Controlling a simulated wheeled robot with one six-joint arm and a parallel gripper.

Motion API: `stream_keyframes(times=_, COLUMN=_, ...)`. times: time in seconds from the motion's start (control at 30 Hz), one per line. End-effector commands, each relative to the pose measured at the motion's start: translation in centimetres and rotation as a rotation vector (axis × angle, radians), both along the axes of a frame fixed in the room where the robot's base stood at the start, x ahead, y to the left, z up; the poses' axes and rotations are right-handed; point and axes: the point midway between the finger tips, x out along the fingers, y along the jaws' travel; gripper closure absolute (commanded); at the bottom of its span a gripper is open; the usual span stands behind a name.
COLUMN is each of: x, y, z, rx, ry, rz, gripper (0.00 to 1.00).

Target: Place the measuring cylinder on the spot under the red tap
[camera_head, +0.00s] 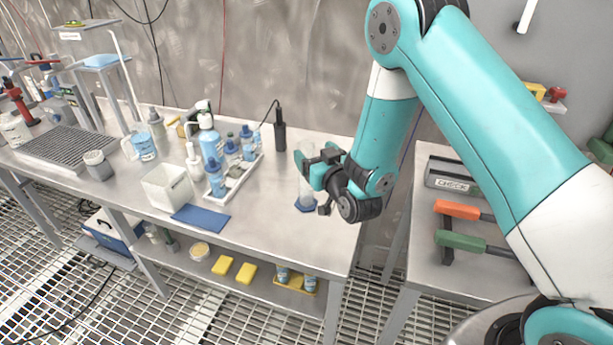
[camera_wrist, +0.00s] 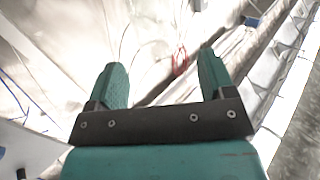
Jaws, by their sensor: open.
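The measuring cylinder (camera_head: 306,190) is clear with a blue base. It stands upright on the steel bench, near its right end. My gripper (camera_head: 318,168) is at the cylinder's upper part in the head view and hides some of it. The two fingers are apart, also in the wrist view (camera_wrist: 163,82), where no cylinder can be made out between them. I cannot tell whether they are around it or in front of it. Red fittings (camera_head: 16,97) show at the far left of the bench, beside a dark grating (camera_head: 66,148); I cannot tell which is the red tap.
A white tray of blue bottles (camera_head: 236,176), a white tub (camera_head: 167,187) and a blue cloth (camera_head: 201,217) lie left of my gripper. A black upright tool (camera_head: 280,132) stands behind. A grey beaker (camera_head: 98,165) is near the grating. Bare bench lies in front of the cylinder.

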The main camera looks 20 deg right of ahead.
Motion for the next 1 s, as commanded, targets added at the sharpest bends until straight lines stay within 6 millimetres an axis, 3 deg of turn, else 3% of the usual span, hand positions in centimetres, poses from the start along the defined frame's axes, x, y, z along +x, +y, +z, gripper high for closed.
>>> stream_keyframes(times=0.33, x=4.3, y=0.5, z=-0.1, rx=0.001, ry=0.002, rz=-0.001, gripper=0.24)
stream_keyframes(times=0.67, x=5.1, y=0.7, z=-0.6, rx=0.0, ry=0.0, rz=0.0, gripper=0.24)
stream_keyframes(times=1.0, x=5.1, y=0.7, z=-0.5, rx=0.0, ry=-0.001, rz=0.0, gripper=0.99)
